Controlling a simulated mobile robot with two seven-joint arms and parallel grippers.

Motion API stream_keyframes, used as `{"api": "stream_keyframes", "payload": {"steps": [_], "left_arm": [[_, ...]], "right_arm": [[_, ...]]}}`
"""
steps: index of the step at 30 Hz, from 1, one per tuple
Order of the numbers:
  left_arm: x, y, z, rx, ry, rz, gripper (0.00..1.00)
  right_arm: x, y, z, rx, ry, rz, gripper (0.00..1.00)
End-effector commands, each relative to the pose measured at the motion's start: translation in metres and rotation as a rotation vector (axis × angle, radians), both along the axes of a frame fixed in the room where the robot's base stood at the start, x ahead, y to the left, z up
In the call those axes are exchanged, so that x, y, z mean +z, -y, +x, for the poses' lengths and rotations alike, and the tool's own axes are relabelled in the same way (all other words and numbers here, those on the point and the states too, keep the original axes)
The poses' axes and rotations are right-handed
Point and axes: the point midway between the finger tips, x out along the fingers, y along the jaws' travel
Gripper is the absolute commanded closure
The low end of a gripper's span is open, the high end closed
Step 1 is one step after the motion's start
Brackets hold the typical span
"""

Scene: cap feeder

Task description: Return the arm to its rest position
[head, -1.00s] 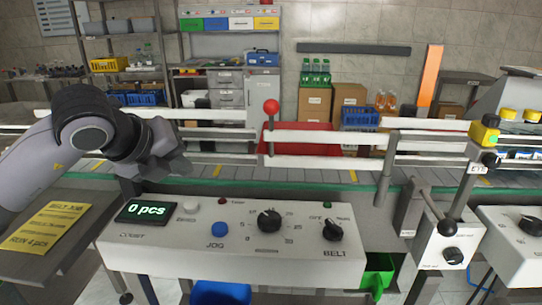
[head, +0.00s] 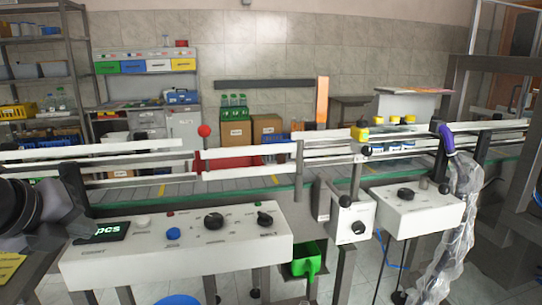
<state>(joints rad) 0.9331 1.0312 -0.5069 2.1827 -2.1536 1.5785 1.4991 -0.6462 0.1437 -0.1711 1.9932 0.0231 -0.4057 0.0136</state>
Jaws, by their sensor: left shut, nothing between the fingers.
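My left gripper (head: 78,212) is at the left edge, low in the head view, with its fingers closed and nothing seen in them. It is in front of the left end of the belt control panel (head: 180,258) and hides part of the counter display (head: 108,231). The panel carries a blue button (head: 173,234) and two black knobs. My right gripper is out of view.
The conveyor with white guard rails (head: 245,153) runs across behind the panels. A red-balled lever (head: 204,131) stands up from it. A second panel (head: 418,208) is at the right, beside a clear plastic bag (head: 462,210). A green bin (head: 308,258) hangs below.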

Motion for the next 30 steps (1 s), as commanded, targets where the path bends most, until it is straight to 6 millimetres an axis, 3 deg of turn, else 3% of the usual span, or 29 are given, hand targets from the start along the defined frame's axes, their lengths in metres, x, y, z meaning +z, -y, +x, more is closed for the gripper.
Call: {"api": "stream_keyframes", "payload": {"steps": [3, 7, 12, 15, 19, 23, 26, 30], "left_arm": [[-0.033, 0.055, -0.009, -0.229, -0.095, -0.141, 1.0], [-0.054, 0.111, -0.028, -0.449, -0.158, -0.344, 1.0], [-0.057, 0.176, -0.06, -0.664, -0.181, -0.73, 1.0], [-0.047, 0.199, -0.071, -0.704, -0.153, -0.999, 1.0], [-0.035, 0.206, -0.07, -0.629, -0.083, -1.344, 1.0], [-0.041, 0.191, -0.056, -0.411, 0.003, -1.643, 1.0], [-0.064, 0.169, -0.044, -0.158, 0.059, -1.816, 1.0], [-0.127, 0.134, -0.039, 0.288, 0.093, -1.949, 1.0]], "right_arm": [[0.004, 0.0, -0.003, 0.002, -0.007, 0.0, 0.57], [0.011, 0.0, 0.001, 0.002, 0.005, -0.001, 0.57], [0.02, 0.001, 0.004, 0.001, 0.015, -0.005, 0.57], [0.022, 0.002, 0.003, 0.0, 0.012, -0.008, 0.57], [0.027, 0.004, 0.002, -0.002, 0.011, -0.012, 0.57], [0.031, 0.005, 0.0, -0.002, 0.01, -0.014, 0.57], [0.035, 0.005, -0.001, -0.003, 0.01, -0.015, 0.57], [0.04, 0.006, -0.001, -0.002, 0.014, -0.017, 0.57]]}}
